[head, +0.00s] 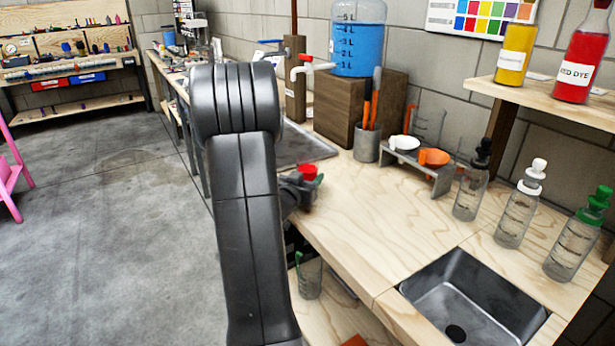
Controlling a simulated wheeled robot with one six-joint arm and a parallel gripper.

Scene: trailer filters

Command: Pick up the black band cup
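I cannot make out a black band on any cup for certain. A clear measuring cup (430,124) with dark markings stands behind the small grey rack (428,171) on the bench. Another clear cup with a green handle (309,277) is below the bench top, beside my arm. My gripper (303,190) is at the bench's left edge, partly hidden behind my arm. A small red cup-like thing (307,172) shows right at it; I cannot tell whether the gripper holds it or it stands behind. The finger opening is not clear.
White (404,143) and orange (434,157) scoops lie on the rack. Several dropper bottles stand at the right, near a sink (473,296). A blue-filled jug (357,40) sits on a wooden block. The bench middle (365,215) is clear.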

